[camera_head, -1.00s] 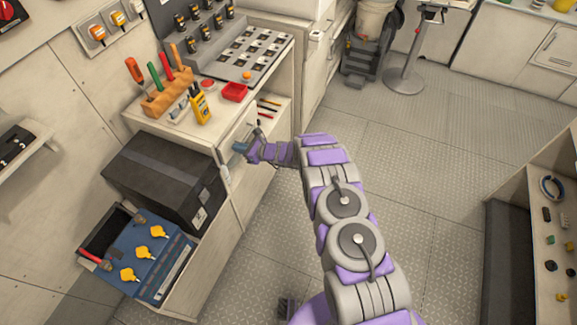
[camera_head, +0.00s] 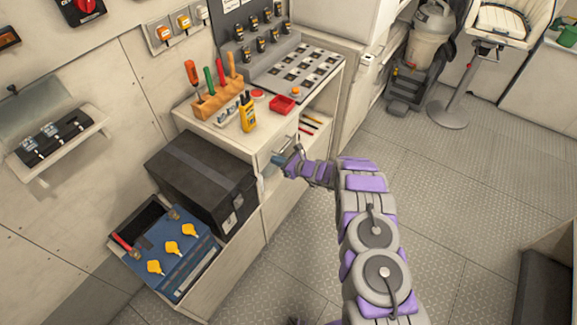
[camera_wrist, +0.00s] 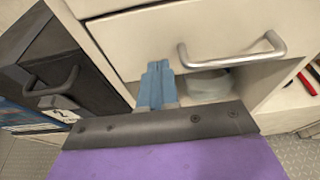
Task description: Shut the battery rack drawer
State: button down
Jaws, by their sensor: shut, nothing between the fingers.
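A cream drawer front (camera_head: 284,136) with a metal bar handle sits under the worktop. In the wrist view the drawer front (camera_wrist: 190,38) fills the upper middle, with its handle (camera_wrist: 235,58) to the right of my fingers. How far the drawer stands out cannot be told. My gripper (camera_head: 279,162) is shut and empty, close to the front's lower left part. In the wrist view its blue fingertips (camera_wrist: 157,68) are together at the front's lower edge; contact is unclear.
A black case (camera_head: 203,180) and a blue battery (camera_head: 178,245) with yellow caps stand to the left. The worktop (camera_head: 215,127) holds screwdrivers, a yellow radio (camera_head: 247,113) and a red tray (camera_head: 282,104). An open compartment lies below the drawer.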

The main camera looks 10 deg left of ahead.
jog(key=w+d+f+p+v, duration=0.1)
jog(key=p+v, duration=0.1)
jog(key=v, duration=1.1)
jog(key=s+a+r+n+g+h, duration=0.15)
jog(key=s+r+n+g, duration=0.35)
jog(key=s+r, duration=0.6)
jog(key=s+a+r+n+g, duration=0.3)
jog(key=s+r+n, duration=0.4)
jog(key=r, duration=0.9)
jog(key=s+d+r+n+h, duration=0.3)
jog(key=s+d, duration=0.2)
jog(key=s, duration=0.3)
jog(key=s+d+r+n+h, duration=0.2)
jog(key=s+d+r+n, duration=0.15)
jog(key=s, duration=0.35)
jog(key=s+d+r+n+t+h, duration=0.1)
jog(key=s+d+h, duration=0.6)
jog(key=s+d, duration=0.9)
jog(key=shift+d+r+n, duration=0.45)
jog(key=shift+d+n, duration=0.8)
jog(key=shift+s, duration=0.1)
